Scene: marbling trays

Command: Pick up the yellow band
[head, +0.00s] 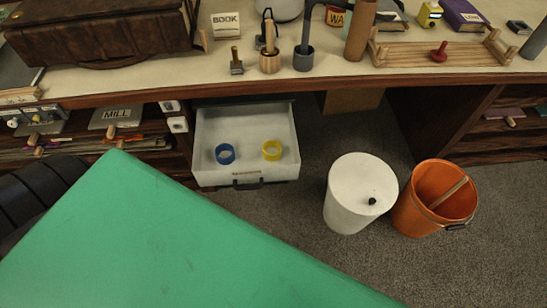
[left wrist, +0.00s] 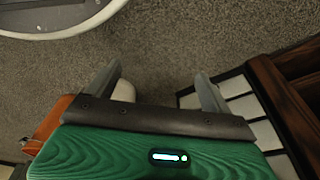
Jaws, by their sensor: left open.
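The yellow band (head: 272,150) lies in the open white drawer (head: 246,118), towards its right side, in the head view. A blue band (head: 225,153) lies to its left in the same drawer, apart from it. My left gripper (left wrist: 157,88) shows in the left wrist view with its two grey fingers wide apart, over carpet, with nothing between the fingertips. I cannot make out the yellow band in that view. My left gripper's fingers do not show in the head view, so its distance from the band cannot be told. My right gripper is in neither view.
A white cylindrical bin (head: 352,200) and an orange bucket (head: 415,205) stand on the carpet right of the drawer. The desk top (head: 130,83) above the drawer holds a brown case (head: 100,35) and several tools. A large green surface hides the head view's lower left.

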